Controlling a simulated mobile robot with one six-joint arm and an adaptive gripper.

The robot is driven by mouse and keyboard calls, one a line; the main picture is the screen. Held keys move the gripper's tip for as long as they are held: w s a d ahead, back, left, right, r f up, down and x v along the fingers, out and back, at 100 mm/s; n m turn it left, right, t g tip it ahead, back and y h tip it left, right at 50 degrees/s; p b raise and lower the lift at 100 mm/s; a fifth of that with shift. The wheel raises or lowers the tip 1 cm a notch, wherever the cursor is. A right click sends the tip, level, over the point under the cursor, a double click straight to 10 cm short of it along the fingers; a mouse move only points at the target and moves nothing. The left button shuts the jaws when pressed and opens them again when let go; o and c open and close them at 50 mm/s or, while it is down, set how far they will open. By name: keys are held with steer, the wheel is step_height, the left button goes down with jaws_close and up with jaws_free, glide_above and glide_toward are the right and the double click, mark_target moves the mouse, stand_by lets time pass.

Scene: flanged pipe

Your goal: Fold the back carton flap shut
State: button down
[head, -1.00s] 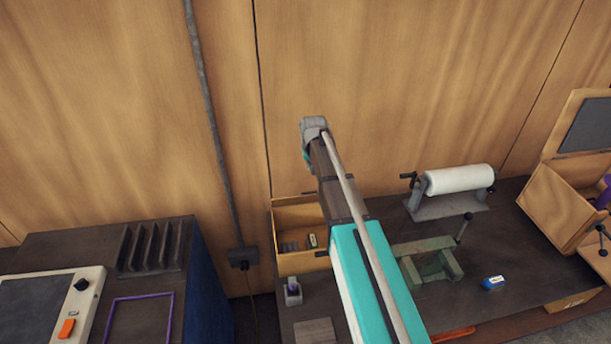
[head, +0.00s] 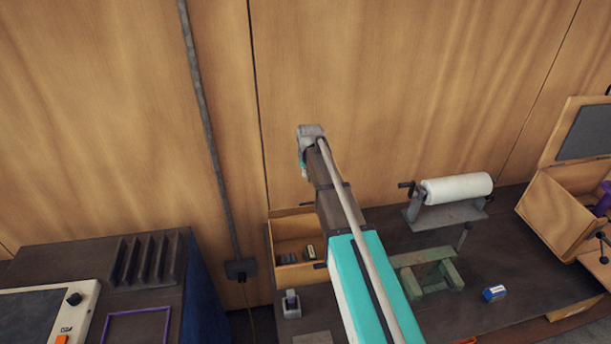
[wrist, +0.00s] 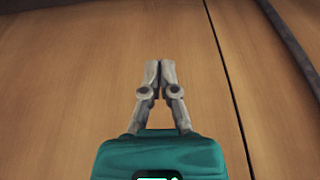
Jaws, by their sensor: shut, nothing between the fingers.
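A tan open box (head: 556,218) stands at the right edge of the dark bench, with a panel raised at its back (head: 583,122) that carries a dark grey sheet. I cannot tell for sure whether this is the carton with the back flap. My gripper shows in the wrist view (wrist: 160,66), its two grey fingers together with nothing between them, in front of the plain wooden wall. In the head view my arm reaches toward the wall, well left of the tan box, and its fingers cannot be made out.
A white roll on a stand (head: 457,189), a green fixture (head: 427,269) and a small blue-and-white block (head: 494,293) are on the bench. A shallow wooden bin (head: 296,224) sits behind my arm. A dark cabinet with a slotted rack (head: 147,262) stands left.

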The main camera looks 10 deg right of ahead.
steer(key=b, duration=0.8)
glide_above(307, 211)
steer(key=w, duration=0.5)
steer(key=shift+f, duration=4.35)
steer(key=shift+s+f+b, duration=0.25)
steer(key=shift+s+b, duration=0.05)
steer(key=shift+s, duration=0.35)
steer(key=shift+s+f+b, duration=0.3)
steer(key=shift+s+b, duration=0.05)
steer(key=shift+s, duration=0.35)
steer(key=shift+s+f+b, duration=0.25)
steer(key=shift+s+b, duration=0.05)
steer(key=shift+s, duration=0.35)
steer(key=shift+s+d, duration=0.1)
steer(key=shift+d, duration=0.2)
